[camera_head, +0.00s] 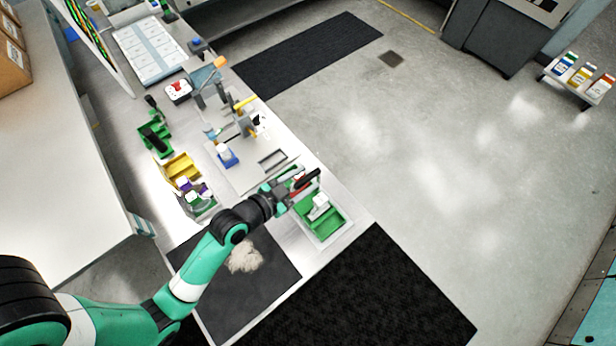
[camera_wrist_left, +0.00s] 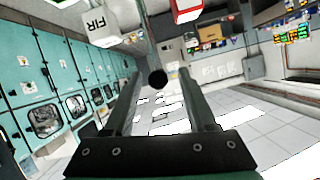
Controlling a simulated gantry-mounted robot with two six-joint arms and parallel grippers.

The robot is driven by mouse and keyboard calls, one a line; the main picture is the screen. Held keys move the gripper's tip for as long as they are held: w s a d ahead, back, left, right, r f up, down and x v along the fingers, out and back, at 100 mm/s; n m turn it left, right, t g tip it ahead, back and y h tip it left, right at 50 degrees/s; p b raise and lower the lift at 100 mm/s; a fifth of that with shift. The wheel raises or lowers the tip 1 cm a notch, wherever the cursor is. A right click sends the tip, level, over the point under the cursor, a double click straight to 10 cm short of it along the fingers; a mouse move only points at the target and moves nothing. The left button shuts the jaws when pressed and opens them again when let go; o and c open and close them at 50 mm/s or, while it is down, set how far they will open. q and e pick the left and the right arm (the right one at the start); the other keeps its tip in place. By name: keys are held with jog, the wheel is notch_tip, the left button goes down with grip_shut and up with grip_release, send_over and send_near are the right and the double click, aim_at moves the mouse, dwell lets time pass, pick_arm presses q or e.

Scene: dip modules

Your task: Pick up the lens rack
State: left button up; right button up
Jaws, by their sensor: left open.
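A green tray (camera_head: 333,226) sits at the near right end of the bench and holds a white upright piece (camera_head: 320,204). I cannot tell for sure which item is the lens rack. My left gripper (camera_head: 308,180) is over the far part of this tray, with a red item partly hidden under it. In the left wrist view the two fingers (camera_wrist_left: 155,88) are apart, with nothing clearly held. A dark round shape (camera_wrist_left: 157,77) shows between them, and I cannot tell what it is. My right gripper is in neither view.
A yellow bin (camera_head: 181,170), a green fixture (camera_head: 153,135) and purple-topped containers (camera_head: 195,194) line the bench's left side. A stand with an orange part (camera_head: 209,75) rises mid-bench. A dark mat (camera_head: 235,270) lies under my left arm.

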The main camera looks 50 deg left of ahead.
pick_arm(q)
jog(key=shift+x, duration=1)
grip_shut()
dwell(0.6)
